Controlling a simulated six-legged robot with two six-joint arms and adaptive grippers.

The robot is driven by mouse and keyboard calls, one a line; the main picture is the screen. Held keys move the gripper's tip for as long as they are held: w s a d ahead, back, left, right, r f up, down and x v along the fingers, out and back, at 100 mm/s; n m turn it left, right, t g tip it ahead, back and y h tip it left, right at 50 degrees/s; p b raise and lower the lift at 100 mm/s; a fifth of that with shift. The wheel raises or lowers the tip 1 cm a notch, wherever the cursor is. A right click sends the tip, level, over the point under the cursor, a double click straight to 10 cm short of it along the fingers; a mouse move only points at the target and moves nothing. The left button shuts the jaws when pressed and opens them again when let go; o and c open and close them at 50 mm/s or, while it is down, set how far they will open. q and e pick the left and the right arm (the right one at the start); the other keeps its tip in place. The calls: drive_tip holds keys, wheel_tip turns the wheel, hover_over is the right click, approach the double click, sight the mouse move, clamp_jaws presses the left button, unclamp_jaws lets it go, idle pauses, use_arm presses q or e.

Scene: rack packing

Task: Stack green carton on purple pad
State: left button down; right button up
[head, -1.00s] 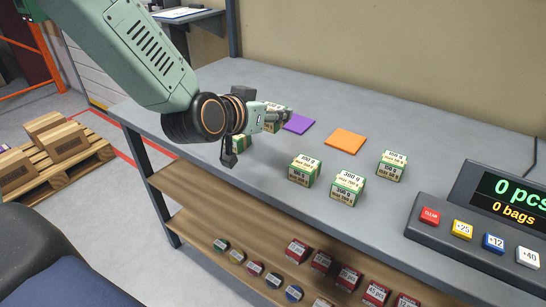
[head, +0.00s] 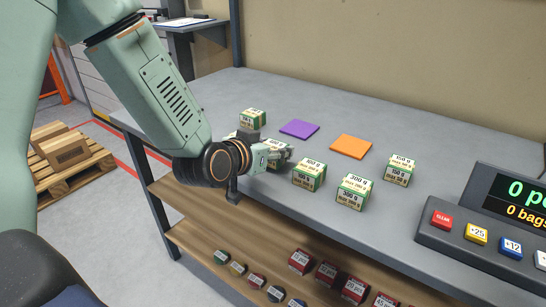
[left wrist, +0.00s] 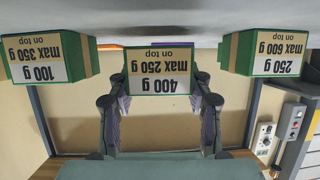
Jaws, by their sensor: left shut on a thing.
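My left gripper (head: 277,156) is low over the near-left part of the bench. It is shut on a green carton marked 400 g, max 250 g (left wrist: 160,72), which the left wrist view shows upside down between the two fingers. My right gripper is not in view.
Other green cartons stand nearby: one behind the gripper (head: 253,118), a 100 g one just right (head: 309,175), a 300 g one (head: 353,192) and a 150 g one (head: 398,171). An empty orange pad (head: 351,147) lies right of the purple one. A button console (head: 465,237) stands at right.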

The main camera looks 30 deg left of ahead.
use_arm(q)
drive_tip(key=shift+w+a+f, duration=0.15)
drive_tip(key=shift+f, duration=0.35)
drive_tip(key=shift+f, duration=0.1)
drive_tip(key=c, duration=0.6)
unclamp_jaws()
drive_tip(key=shift+f, duration=0.1)
